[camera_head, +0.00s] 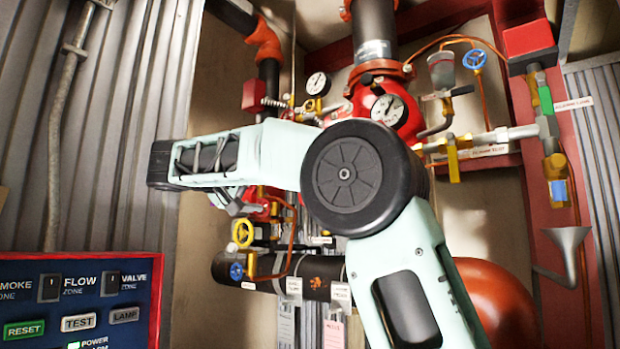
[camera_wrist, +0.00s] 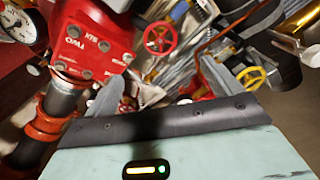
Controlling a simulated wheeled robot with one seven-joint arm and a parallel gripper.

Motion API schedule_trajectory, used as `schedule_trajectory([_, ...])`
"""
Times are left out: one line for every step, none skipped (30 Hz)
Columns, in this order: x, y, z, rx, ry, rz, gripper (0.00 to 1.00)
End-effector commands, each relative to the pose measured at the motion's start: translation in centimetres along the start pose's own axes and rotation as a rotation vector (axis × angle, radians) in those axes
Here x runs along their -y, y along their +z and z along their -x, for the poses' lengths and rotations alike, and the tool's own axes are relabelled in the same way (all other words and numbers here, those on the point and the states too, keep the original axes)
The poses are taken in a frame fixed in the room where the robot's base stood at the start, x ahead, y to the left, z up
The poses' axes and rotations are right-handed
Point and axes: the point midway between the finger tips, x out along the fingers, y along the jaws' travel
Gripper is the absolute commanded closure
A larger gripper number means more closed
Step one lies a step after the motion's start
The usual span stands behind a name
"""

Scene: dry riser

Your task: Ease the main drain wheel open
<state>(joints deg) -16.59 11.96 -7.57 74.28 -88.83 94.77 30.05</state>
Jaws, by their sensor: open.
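Several small handwheels show, and I cannot read which one is tagged main drain. In the head view a yellow wheel (camera_head: 242,232) is at the lower left of the pipework, with a blue wheel (camera_head: 237,271) just below it. The wrist view shows a red wheel (camera_wrist: 160,38) ahead and a yellow wheel (camera_wrist: 250,77) to the right. My gripper (camera_wrist: 160,88) is open, its grey fingers apart with no wheel held between them. In the head view my arm covers much of the middle pipework, and the fingertips are mostly hidden.
A red valve body (camera_wrist: 92,42) stands close on the left in the wrist view. A blue alarm panel (camera_head: 75,300) is at lower left, a grey funnel (camera_head: 567,240) at right.

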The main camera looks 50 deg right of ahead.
Motion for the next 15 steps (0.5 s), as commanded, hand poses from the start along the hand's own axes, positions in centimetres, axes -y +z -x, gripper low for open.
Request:
schedule_trajectory([-0.2,-0.1,-0.1,0.003,0.0,0.003,0.09])
schedule_trajectory([-0.1,0.0,-0.3,0.004,0.001,0.004,0.09])
schedule_trajectory([-0.1,0.0,-0.5,0.005,0.001,0.005,0.09])
schedule_trajectory([-0.1,0.0,-0.8,0.005,0.002,0.005,0.09])
schedule_trajectory([-0.1,0.0,-1.2,0.005,0.002,0.004,0.09])
schedule_trajectory([-0.1,0.0,-1.7,0.004,0.001,0.004,0.09])
schedule_trajectory([-0.2,0.0,-2.2,0.005,0.002,0.003,0.09])
schedule_trajectory([-0.2,0.0,-2.8,0.005,0.002,0.003,0.09])
schedule_trajectory([-0.2,0.0,-3.6,0.005,0.002,0.004,0.09])
schedule_trajectory([-0.2,0.0,-4.2,0.006,0.003,0.005,0.09])
schedule_trajectory([-0.2,0.0,-4.9,0.006,0.003,0.005,0.09])
schedule_trajectory([-0.3,0.0,-5.7,0.006,0.003,0.004,0.09])
schedule_trajectory([-0.3,0.0,-6.3,0.006,0.003,0.004,0.09])
schedule_trajectory([-0.3,-0.1,-7.0,0.005,0.002,0.004,0.09])
schedule_trajectory([-0.3,-0.1,-7.8,0.006,0.003,0.005,0.09])
